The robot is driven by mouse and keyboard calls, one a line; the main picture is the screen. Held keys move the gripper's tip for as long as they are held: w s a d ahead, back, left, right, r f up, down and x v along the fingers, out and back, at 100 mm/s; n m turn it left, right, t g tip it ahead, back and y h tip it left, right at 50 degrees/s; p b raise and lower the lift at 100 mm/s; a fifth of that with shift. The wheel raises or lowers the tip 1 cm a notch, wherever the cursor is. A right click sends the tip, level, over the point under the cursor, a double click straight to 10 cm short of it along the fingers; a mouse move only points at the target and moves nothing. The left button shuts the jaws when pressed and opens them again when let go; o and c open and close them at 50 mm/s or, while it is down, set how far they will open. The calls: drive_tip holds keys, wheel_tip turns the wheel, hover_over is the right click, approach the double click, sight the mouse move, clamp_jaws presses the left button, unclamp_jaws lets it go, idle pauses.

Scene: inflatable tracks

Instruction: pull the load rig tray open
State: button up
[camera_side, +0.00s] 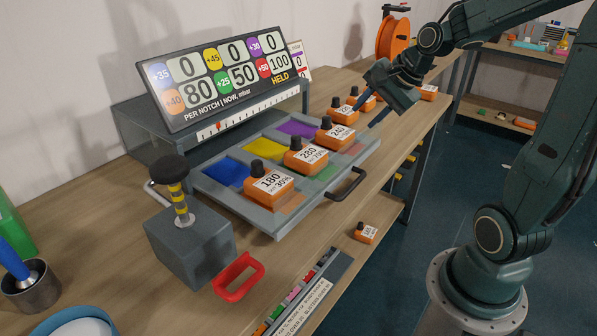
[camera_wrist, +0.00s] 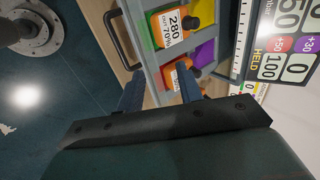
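The load rig tray (camera_side: 311,209) is a grey drawer standing out in front of the grey box under the display. It has coloured pads and several orange weights, with 180, 280 and 240 readable on some. Its black handle (camera_side: 346,185) is on the front edge; the handle also shows at upper left in the wrist view (camera_wrist: 117,42). My gripper (camera_side: 372,108) is beyond the tray's far right end, above the bench, apart from the handle. In the wrist view its two fingers (camera_wrist: 158,82) are spread, with nothing visibly held between them.
The display board (camera_side: 215,75) reads HELD. A grey block with a black-knobbed plunger (camera_side: 185,240) and a red handle (camera_side: 238,277) stand left of the tray. More orange weights (camera_side: 352,101) stand near my gripper. One small weight (camera_side: 365,232) sits on a lower shelf.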

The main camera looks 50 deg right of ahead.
drive_tip(key=shift+r, duration=0.3)
drive_tip(key=shift+c, duration=0.5)
drive_tip(key=shift+w, duration=0.1)
clamp_jaws()
drive_tip(key=w+a+f+n+g, duration=0.3)
drive_tip(key=w+a+n+g, duration=0.2)
drive_tip(key=n, duration=0.4)
drive_tip(key=w+a+f+n+g, duration=0.4)
drive_tip(key=w+a+n+g, duration=0.2)
drive_tip(key=a+n, duration=0.3)
drive_tip(key=shift+w+a+f, duration=0.25)
drive_tip(key=shift+w+a, duration=0.4)
drive_tip(key=shift+a, duration=0.05)
